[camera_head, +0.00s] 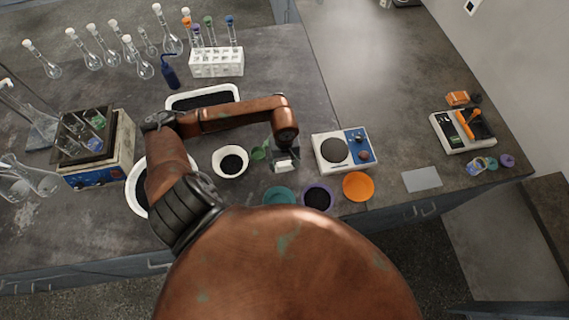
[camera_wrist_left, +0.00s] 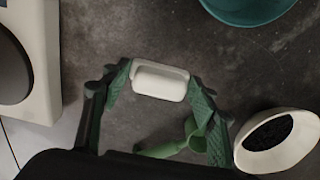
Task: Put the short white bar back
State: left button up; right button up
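The bar shows as a small white piece under the gripper in the head view (camera_head: 284,165). Whether it touches the bench is hard to tell. My right gripper is not in view.
A green scoop (camera_head: 260,152) and white bowl (camera_head: 231,161) lie to the left. Teal (camera_head: 279,196), purple (camera_head: 317,198) and orange (camera_head: 358,186) dishes line the front. A grey sheet (camera_head: 422,179) lies farther right.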

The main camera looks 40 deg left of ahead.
aim_at(284, 164)
pick_arm(q)
jog(key=o, duration=0.4)
jog(key=shift+r, duration=0.55)
notch_tip(284, 164, up, 11)
jog(key=shift+r, duration=0.15)
dwell(0.4)
